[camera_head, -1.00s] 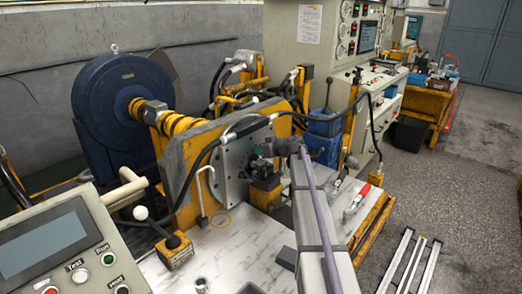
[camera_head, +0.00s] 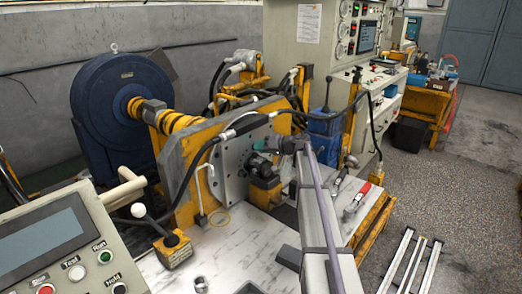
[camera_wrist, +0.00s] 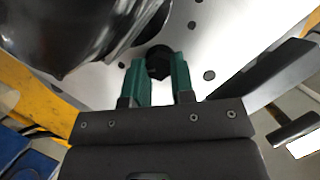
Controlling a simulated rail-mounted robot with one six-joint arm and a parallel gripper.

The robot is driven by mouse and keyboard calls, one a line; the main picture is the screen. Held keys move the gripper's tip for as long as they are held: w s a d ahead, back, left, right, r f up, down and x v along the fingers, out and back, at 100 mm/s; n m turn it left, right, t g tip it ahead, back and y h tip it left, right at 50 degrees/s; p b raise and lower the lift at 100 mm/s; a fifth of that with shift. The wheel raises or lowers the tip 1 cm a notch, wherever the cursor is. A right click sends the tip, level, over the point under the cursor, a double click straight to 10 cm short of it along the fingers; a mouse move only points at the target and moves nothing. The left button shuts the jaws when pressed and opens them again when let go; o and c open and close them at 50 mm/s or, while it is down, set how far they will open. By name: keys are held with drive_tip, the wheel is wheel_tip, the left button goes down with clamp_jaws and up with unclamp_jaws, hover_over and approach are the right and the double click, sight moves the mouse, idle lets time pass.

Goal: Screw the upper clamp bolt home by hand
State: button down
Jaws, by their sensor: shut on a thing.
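In the wrist view, the green fingers of my gripper (camera_wrist: 160,78) are shut on a dark hexagonal bolt head (camera_wrist: 158,64), the upper clamp bolt. The bolt sits at the bright steel mounting plate (camera_wrist: 215,45), which has several round holes. How deep the bolt sits is hidden by its head and the fingers. A dark, rounded motor body (camera_wrist: 75,30) is close to the left of the fingers. In the head view, the plate (camera_head: 230,160) stands upright on the yellow stand, and my gripper is small in front of it, with the bolt too small to make out.
A white ball-topped lever (camera_head: 140,211) and the button panel (camera_head: 55,245) are at the left. Red-handled clamps (camera_head: 358,198) lie right of my arm. The pale bench top (camera_head: 222,250) is mostly clear in front.

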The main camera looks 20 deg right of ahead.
drive_tip(key=m, duration=0.1)
drive_tip(key=m+y+b, duration=0.2)
drive_tip(key=m, duration=0.1)
drive_tip(key=shift+d+f, duration=0.1)
drive_tip(key=shift+f, duration=0.15)
idle(0.3)
drive_tip(key=c, duration=1)
unclamp_jaws()
drive_tip(key=shift+r, duration=0.1)
drive_tip(key=shift+o, duration=0.2)
